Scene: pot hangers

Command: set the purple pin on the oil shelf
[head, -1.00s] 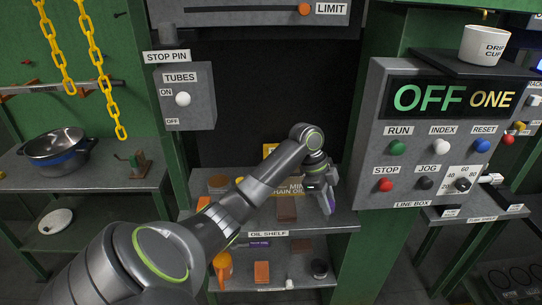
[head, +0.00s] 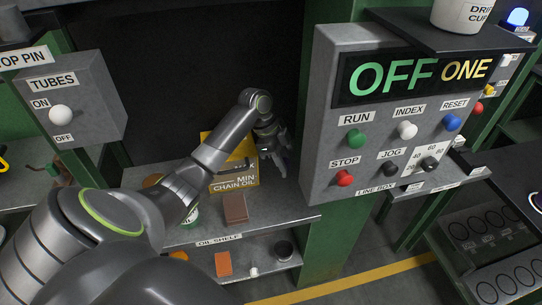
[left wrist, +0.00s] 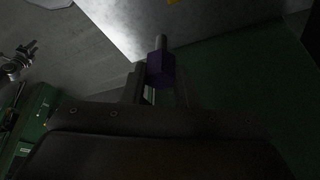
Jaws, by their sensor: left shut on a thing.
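My left gripper (head: 280,165) is shut on the purple pin, above the right part of the oil shelf (head: 288,208). In the left wrist view, the purple pin (left wrist: 160,70) shows a purple block head with a grey shank, between the fingers of the gripper (left wrist: 158,95). In the head view I cannot make out the pin in the fingers. The shelf's label (head: 219,240) is on its front edge.
A yellow chain oil box (head: 235,180) and a brown block (head: 235,208) stand on the shelf, left of the gripper. An orange block (head: 223,263) and a dark round cup (head: 284,248) are on the lower level. The line box (head: 350,115) juts out to the right.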

